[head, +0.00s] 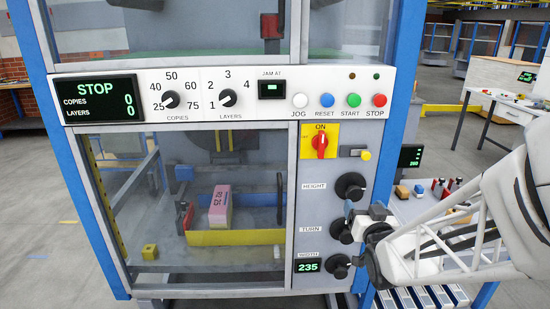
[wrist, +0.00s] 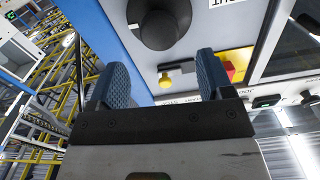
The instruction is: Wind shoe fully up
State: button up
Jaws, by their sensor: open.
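The HEIGHT knob (head: 350,186) is a round black knob on the grey side panel. The TURN knob (head: 340,230) sits below it and is partly hidden by my gripper. The WIDTH knob (head: 339,266) is lowest, beside a green display reading 235. My gripper (head: 358,216) is at the panel, just right of and below the HEIGHT knob. In the wrist view my gripper (wrist: 158,64) has its blue fingers apart with nothing between them. A black knob (wrist: 160,27) lies beyond the fingertips. I cannot make out the shoe for certain.
The main red switch (head: 320,143) and a yellow knob (head: 366,155) sit above the HEIGHT knob. A pink-and-yellow stack (head: 220,207) lies behind the glass. The display (head: 97,98) reads STOP, copies 0, layers 0. A bench (head: 408,203) with small items stands at the right.

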aim_at(356, 194)
jog(key=shift+w, duration=0.15)
jog(key=shift+w, duration=3.65)
jog(key=shift+c, duration=0.5)
jog(key=c, duration=0.8)
